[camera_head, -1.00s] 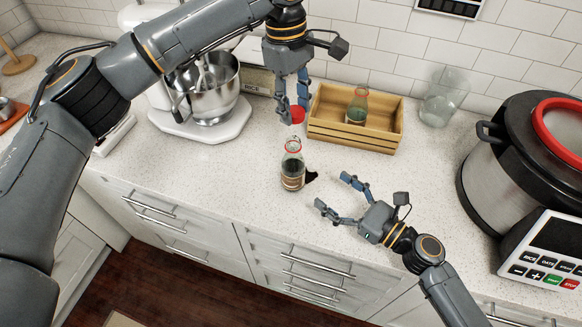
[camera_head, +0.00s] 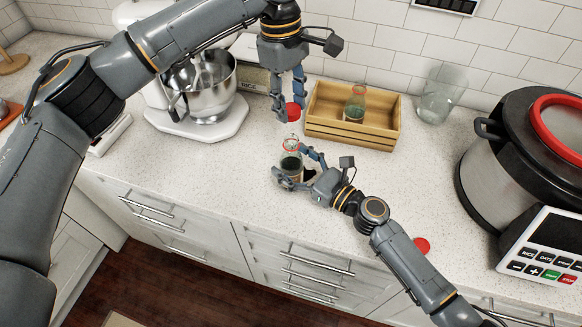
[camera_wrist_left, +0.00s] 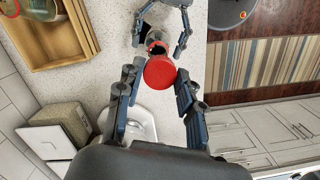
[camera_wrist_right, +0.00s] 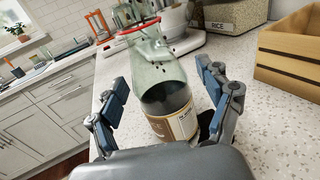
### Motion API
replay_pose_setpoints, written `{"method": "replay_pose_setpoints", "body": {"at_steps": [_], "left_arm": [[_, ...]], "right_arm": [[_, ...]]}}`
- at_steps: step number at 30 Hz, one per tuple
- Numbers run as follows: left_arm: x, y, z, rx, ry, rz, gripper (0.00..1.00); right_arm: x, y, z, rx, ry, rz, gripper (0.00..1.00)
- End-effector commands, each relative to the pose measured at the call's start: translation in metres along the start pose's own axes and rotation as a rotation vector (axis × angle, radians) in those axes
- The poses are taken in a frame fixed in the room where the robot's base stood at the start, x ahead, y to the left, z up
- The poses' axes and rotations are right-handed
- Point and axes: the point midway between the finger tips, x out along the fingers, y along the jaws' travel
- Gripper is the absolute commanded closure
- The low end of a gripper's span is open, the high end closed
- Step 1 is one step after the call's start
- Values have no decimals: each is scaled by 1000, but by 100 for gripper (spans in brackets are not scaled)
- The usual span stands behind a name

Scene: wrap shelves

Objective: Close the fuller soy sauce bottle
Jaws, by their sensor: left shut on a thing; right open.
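A glass soy sauce bottle (camera_head: 291,163) stands open on the counter, dark sauce filling its lower part. In the right wrist view the bottle (camera_wrist_right: 165,85) is upright, with a red ring at its neck. My right gripper (camera_head: 291,168) is open, its fingers on either side of the bottle. My left gripper (camera_head: 289,108) is shut on a red cap (camera_head: 293,112), held just above the bottle mouth. The cap also shows in the left wrist view (camera_wrist_left: 159,72), partly covering the bottle. A second bottle (camera_head: 355,104), with less sauce, stands in the wooden crate (camera_head: 345,133).
Another red cap (camera_head: 422,246) lies near the counter's front edge beside my right arm. A stand mixer (camera_head: 200,90) is at the back left, a glass jar (camera_head: 441,95) right of the crate, and a large cooker (camera_head: 520,155) at right.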

Motion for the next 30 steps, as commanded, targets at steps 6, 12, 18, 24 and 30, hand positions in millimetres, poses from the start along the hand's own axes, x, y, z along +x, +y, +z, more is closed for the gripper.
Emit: {"method": "replay_pose_setpoints", "body": {"at_steps": [6, 12, 18, 24, 30], "left_arm": [[0, 0, 0, 0, 0, 0, 76], [0, 0, 0, 0, 0, 0, 76], [0, 0, 0, 0, 0, 0, 76], [1, 0, 0, 0, 0, 0, 76], [27, -1, -3, 0, -3, -3, 76]], "right_arm": [[3, 0, 0, 0, 1, 0, 21], [3, 0, 0, 0, 1, 0, 38], [2, 0, 0, 0, 0, 0, 78], [2, 0, 0, 0, 0, 0, 100], [2, 0, 0, 0, 0, 0, 100]]}}
